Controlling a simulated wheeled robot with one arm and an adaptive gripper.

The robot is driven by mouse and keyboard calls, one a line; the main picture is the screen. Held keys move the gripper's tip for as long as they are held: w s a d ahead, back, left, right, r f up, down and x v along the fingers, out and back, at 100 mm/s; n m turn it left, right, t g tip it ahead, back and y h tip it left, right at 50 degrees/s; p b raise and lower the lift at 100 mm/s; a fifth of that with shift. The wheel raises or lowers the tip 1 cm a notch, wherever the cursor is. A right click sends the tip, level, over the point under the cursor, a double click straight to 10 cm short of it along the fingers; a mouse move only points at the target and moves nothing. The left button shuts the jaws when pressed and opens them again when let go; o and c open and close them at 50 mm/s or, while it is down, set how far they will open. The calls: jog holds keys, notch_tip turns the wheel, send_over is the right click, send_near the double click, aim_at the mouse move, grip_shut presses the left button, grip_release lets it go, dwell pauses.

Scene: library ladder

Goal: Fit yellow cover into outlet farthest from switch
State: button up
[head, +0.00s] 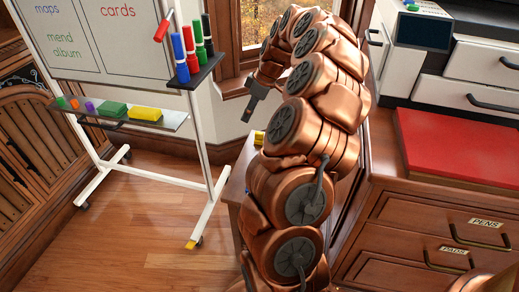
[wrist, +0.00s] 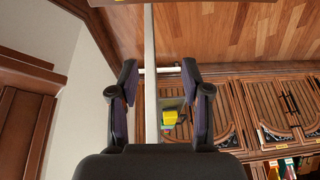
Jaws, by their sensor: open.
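My gripper (head: 252,105) hangs in front of the wall below the window in the head view. In the wrist view my gripper (wrist: 159,72) has its two dark fingers wide apart with nothing held between them. A small yellow piece (head: 258,137) shows just left of my arm, near a low wooden top. It may be the yellow cover, but my arm hides part of that area and I cannot tell. I can make out no outlet and no switch in either view.
A whiteboard stand (head: 205,150) stands at left, with colored markers and a tray (head: 70,110) holding a yellow block (head: 145,114) and a green block. A red board (head: 465,145) lies on the drawer cabinet (head: 440,215) at right. Open wood floor (head: 140,250) lies at lower left.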

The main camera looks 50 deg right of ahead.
jog(key=b, duration=0.2)
send_over(259, 133)
jog(key=s+d, duration=0.2)
jog(key=s, duration=0.1)
notch_tip(259, 133, down, 6)
jog(key=shift+h, duration=0.3)
jog(key=shift+w+a+b+x, duration=0.15)
jog(key=shift+b+x, duration=0.3)
jog(key=shift+x, duration=0.8)
jog(key=shift+w+b+x, duration=0.1)
jog(key=shift+b+x, duration=0.3)
jog(key=shift+x, duration=0.85)
jog(key=shift+w+a+b+x, duration=0.15)
jog(key=shift+b+x, duration=0.3)
jog(key=shift+x, duration=0.8)
jog(key=shift+r, duration=0.2)
grip_shut()
